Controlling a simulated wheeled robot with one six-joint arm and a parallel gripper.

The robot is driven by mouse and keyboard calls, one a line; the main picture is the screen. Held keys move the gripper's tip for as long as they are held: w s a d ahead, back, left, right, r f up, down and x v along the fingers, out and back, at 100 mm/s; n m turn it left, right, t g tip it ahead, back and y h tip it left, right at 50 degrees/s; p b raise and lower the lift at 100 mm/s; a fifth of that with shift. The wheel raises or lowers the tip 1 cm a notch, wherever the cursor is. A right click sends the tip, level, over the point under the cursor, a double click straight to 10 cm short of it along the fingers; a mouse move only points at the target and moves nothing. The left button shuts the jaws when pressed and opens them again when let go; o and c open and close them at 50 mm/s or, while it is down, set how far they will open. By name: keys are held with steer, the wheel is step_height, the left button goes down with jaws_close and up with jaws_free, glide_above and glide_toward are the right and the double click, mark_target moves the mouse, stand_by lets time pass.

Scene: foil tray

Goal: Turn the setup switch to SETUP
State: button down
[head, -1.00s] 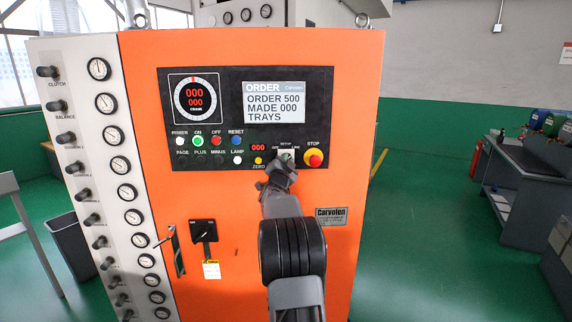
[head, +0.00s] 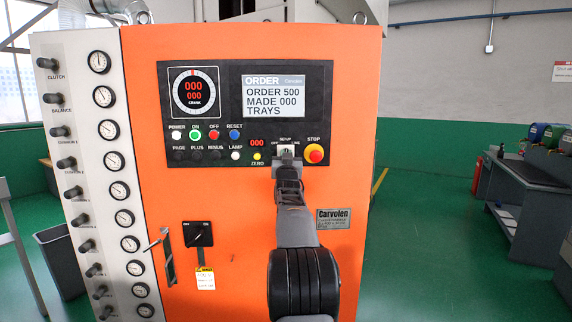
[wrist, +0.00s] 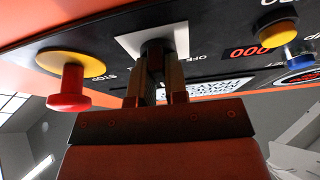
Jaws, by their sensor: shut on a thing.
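The setup switch has a white plate (head: 285,149) on the black panel, with a SETUP label above it. It sits left of the red STOP button (head: 314,154). My gripper (head: 286,164) is right at the switch from below and hides its lower part. In the wrist view, which is upside down, the switch's dark round knob (wrist: 154,46) stands out from the white plate (wrist: 180,40). My gripper's fingers (wrist: 158,70) are shut on this knob. Which way the knob points cannot be told.
The STOP button on its yellow base (wrist: 75,65) is close beside the fingers in the wrist view. The yellow ZERO button (head: 257,156) lies left of the switch. A black rotary handle (head: 198,234) with a hanging tag is lower left on the orange cabinet.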

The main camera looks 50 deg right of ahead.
steer(key=shift+n+t+y, duration=0.3)
steer(key=shift+n, duration=0.2)
steer(key=c, duration=1.1)
jaws_free()
steer(key=shift+c, duration=0.2)
steer(key=b+v, duration=0.5)
steer(key=v, duration=0.8)
steer(key=shift+s+a+b, duration=0.25)
steer(key=shift+a+b, duration=0.1)
steer(key=shift+b, duration=0.05)
steer(key=shift+f, duration=0.15)
